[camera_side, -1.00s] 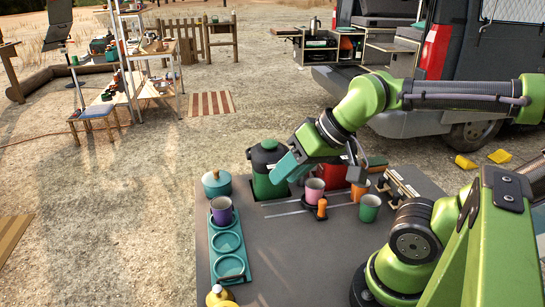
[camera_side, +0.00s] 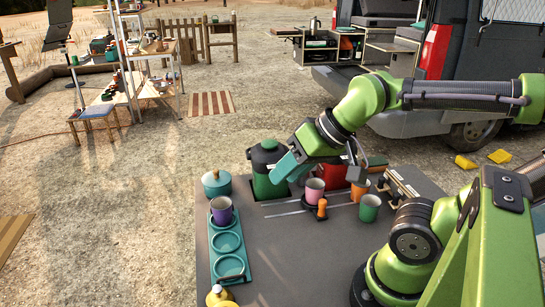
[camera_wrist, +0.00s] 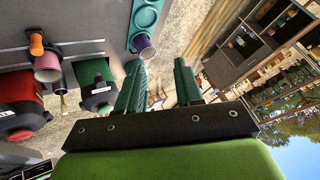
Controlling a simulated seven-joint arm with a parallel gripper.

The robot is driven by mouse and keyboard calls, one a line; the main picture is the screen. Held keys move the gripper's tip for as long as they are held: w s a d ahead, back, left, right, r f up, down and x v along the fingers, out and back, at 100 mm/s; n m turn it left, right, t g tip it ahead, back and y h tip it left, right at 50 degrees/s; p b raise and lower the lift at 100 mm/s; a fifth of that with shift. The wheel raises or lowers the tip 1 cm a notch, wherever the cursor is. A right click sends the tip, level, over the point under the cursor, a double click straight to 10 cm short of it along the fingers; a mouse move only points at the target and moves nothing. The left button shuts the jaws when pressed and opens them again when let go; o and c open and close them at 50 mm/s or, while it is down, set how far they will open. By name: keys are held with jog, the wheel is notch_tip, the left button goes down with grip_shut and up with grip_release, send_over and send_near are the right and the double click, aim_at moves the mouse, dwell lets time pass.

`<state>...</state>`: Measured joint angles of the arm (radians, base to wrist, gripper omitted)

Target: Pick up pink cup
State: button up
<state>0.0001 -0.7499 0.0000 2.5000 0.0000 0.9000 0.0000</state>
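The pink cup (camera_side: 314,191) stands upright on a small dark stand or burner with an orange knob (camera_side: 322,208), near the middle of the grey table. In the wrist view the pink cup (camera_wrist: 47,68) is at the far left, outside the space between my fingers. My gripper (camera_side: 318,172) is above the back of the table, near the green jug and the pink cup, holding nothing. In the wrist view my gripper's two teal fingers (camera_wrist: 158,75) stand apart with an empty gap.
A dark green jug (camera_side: 268,175) stands left of the pink cup. A red container (camera_side: 333,174), an orange cup (camera_side: 360,190) and a green cup (camera_side: 370,208) are close on its right. A purple cup (camera_side: 221,211) sits in a teal holder (camera_side: 229,266). The table's front middle is clear.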

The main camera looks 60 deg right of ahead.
jog(key=shift+o, duration=0.4)
jog(key=o, duration=0.9)
jog(key=m+g+h, duration=0.2)
jog(key=m+g, duration=0.3)
jog(key=g, duration=0.2)
send_over(315, 190)
jog(key=w+d, duration=0.1)
jog(key=d, duration=0.1)
notch_tip(315, 190, down, 6)
notch_tip(315, 190, down, 11)
jog(key=shift+f, duration=0.15)
jog(key=shift+w+d+f, duration=0.1)
jog(key=shift+d+f, duration=0.05)
jog(key=shift+f, duration=1.15)
jog(key=shift+d+f, duration=0.15)
jog(key=shift+f, duration=1.15)
